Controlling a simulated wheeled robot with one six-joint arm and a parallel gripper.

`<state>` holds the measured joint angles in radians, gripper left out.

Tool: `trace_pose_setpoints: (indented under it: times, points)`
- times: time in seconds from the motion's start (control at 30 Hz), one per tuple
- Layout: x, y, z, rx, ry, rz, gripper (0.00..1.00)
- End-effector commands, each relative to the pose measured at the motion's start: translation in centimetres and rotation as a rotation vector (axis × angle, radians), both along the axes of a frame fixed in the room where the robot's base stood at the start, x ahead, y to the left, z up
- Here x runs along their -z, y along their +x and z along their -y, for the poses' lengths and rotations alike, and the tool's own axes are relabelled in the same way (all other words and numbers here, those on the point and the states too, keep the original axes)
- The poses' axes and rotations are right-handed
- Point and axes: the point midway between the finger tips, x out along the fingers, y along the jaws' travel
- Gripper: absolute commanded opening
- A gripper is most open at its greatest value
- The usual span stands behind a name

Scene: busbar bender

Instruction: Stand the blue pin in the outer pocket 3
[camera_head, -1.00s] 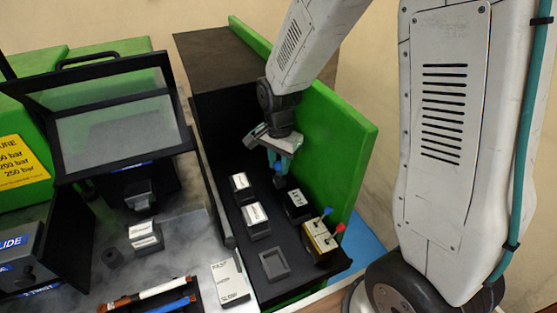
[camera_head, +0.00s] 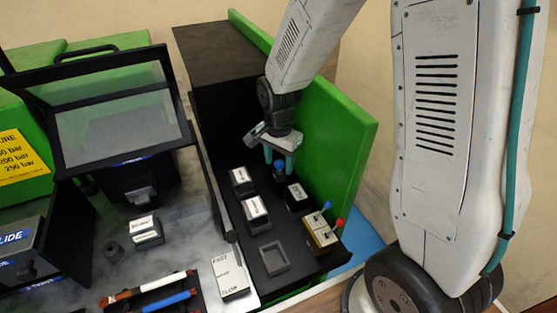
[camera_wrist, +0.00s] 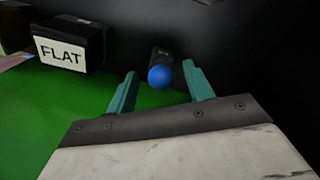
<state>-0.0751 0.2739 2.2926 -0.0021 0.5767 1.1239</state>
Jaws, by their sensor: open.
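The blue pin shows a round blue head (camera_wrist: 161,77) in the wrist view, with a dark block-like body behind it. It also shows in the head view (camera_head: 280,164), low inside the black bay. My gripper (camera_wrist: 159,70) is open, with one teal finger on each side of the blue head in the wrist view; I cannot see contact. In the head view, my gripper (camera_head: 279,166) points down over the pin. An empty square pocket (camera_head: 273,259) lies at the near end of the bay floor. I cannot tell which pocket is number 3.
Labelled blocks (camera_head: 242,181) (camera_head: 255,212) (camera_head: 297,196) stand around the pin. A block lettered FLAT (camera_wrist: 68,48) is at left in the wrist view. A yellowish block (camera_head: 319,236) carries a blue and a red knob. A green wall (camera_head: 340,160) bounds the bay at right.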

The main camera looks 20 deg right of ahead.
Motion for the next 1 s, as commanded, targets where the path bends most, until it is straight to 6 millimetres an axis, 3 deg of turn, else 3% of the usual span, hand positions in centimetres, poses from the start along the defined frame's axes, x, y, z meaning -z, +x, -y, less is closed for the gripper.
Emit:
trace_pose_setpoints:
  times: [0.5, 1.0]
  points:
    - [-7.1, 0.1, 0.0, 0.0, 0.0, 0.004, 0.52]
    - [-7.7, 0.0, 0.0, 0.0, 0.0, 0.0, 0.52]
